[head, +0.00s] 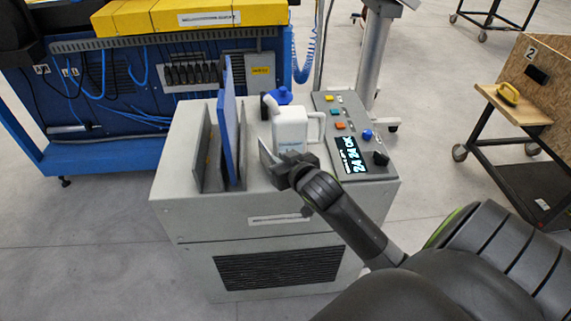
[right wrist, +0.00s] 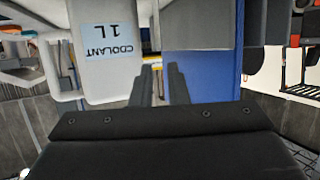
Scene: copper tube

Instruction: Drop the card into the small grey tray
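My right gripper (head: 268,155) is over the top of a grey cabinet, in front of a white coolant bottle and to the right of an upright blue panel (head: 229,125). In the right wrist view its two dark fingers (right wrist: 160,68) stand a little apart, and I see nothing held between them. The blue panel (right wrist: 203,78) is right of the fingers there. It stands between the grey walls of a holder (head: 198,160); I cannot tell whether this holder is the small grey tray. I cannot make out the card for sure. My left gripper is not in view.
The white coolant bottle (head: 291,126) stands close to my gripper; it also shows in the right wrist view (right wrist: 98,75). A control panel (head: 351,130) with buttons and a lit display is at the cabinet's right. A blue workbench (head: 75,152) is behind left, a wooden cart (head: 545,75) right.

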